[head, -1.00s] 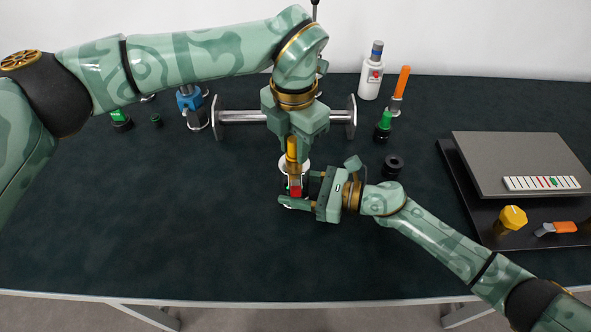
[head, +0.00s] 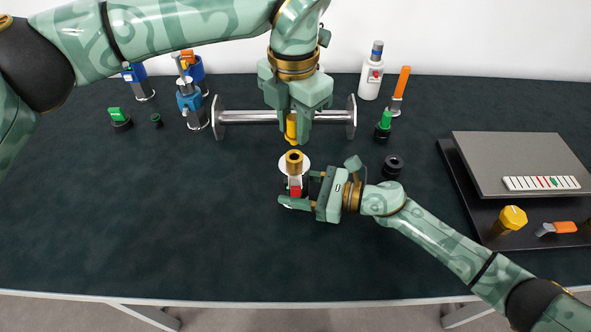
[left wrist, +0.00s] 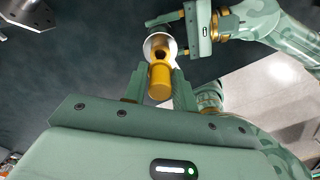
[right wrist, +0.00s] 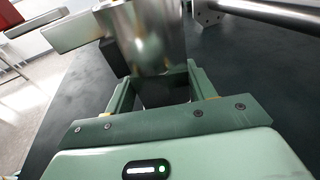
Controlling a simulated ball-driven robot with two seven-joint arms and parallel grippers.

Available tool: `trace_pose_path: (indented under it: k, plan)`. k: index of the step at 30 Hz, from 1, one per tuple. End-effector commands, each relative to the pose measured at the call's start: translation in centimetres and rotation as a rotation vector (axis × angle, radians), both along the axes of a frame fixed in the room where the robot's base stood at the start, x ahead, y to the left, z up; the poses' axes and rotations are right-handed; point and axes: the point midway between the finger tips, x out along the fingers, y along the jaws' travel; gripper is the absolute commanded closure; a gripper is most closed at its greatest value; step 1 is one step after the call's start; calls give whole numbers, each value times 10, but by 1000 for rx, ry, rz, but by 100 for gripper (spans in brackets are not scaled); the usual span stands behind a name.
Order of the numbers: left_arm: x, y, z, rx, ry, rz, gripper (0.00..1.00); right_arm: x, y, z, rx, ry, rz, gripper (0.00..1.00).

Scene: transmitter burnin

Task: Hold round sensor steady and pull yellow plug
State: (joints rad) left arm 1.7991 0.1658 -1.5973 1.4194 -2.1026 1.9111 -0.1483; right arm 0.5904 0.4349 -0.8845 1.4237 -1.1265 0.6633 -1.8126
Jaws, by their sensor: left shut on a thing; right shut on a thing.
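The yellow plug (head: 291,132) is in my left gripper (head: 292,124), held upright above the round sensor. In the head view a small gap shows between the plug and the brass socket (head: 294,162) on the sensor's top. The left wrist view shows the plug (left wrist: 160,82) between the fingers. The round sensor (head: 284,167) has a pale round top and a red and white label on its front. My right gripper (head: 297,189) is shut on the sensor from the right, low on its body. The right wrist view shows its silver body (right wrist: 148,35); the grip itself is partly hidden.
A silver flanged pipe (head: 245,117) lies behind the sensor. A black ring (head: 393,162) and a green-topped fitting (head: 383,127) stand to the right.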

Motion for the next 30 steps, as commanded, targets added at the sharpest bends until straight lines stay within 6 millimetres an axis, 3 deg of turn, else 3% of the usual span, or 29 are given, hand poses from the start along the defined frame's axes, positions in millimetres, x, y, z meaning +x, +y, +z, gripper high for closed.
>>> trace_pose_path:
  k: [13, 14, 16, 17, 26, 30]
  plan:
    - [0, 0, 1, 0, 1, 0, 98, 0, 0, 0, 0, 0, -1, 69]
    - [0, 0, 1, 0, 1, 0, 98, 0, 0, 0, 0, 0, -1, 42]
    - [0, 0, 1, 0, 1, 0, 98, 0, 0, 0, 0, 0, -1, 23]
    - [0, 0, 1, 0, 1, 0, 98, 0, 0, 0, 0, 0, -1, 20]
    - [0, 0, 1, 0, 1, 0, 98, 0, -3, 0, 0, 0, -1, 20]
    - [0, 0, 1, 0, 1, 0, 98, -5, -20, 1, -2, 1, -2, 20]
